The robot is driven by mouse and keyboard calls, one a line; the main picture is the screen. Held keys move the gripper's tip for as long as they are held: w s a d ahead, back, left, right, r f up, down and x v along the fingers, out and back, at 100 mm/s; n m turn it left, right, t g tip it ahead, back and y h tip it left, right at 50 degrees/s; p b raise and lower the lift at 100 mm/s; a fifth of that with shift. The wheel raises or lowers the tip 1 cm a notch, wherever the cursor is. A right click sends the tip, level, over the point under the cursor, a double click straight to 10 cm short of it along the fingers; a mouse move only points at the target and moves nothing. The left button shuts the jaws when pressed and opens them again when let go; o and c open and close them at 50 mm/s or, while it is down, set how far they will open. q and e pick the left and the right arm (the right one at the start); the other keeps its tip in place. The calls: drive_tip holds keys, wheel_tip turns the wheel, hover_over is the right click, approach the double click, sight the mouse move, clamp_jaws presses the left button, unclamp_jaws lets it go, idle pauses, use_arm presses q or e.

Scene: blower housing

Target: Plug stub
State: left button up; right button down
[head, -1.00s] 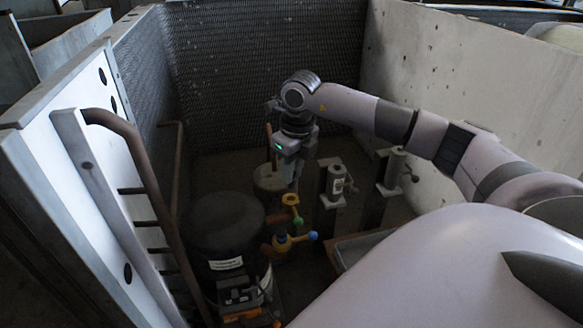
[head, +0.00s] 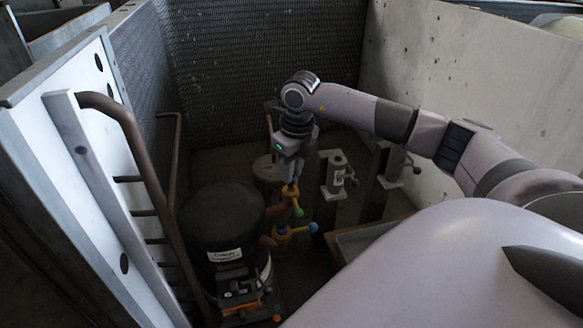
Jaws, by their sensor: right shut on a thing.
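My right gripper (head: 290,183) points down at the top of a short upright copper stub with a yellow collar (head: 290,195). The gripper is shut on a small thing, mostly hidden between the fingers. I cannot tell whether this touches the stub. A green knob (head: 298,212) sits beside the stub. The stub and fitting stand beside the black compressor (head: 222,222). My left gripper is not in view.
A brown pipe frame (head: 138,165) runs along the white panel at left. A tray (head: 362,238) lies at lower right. The mesh wall (head: 270,60) closes the back.

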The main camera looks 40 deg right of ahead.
drive_tip(key=shift+f, duration=0.2)
idle(0.6)
drive_tip(key=shift+f, duration=0.65)
idle(0.7)
drive_tip(key=shift+f, duration=0.35)
drive_tip(key=shift+f, duration=0.1)
idle(0.8)
drive_tip(key=shift+c, duration=2.3)
unclamp_jaws()
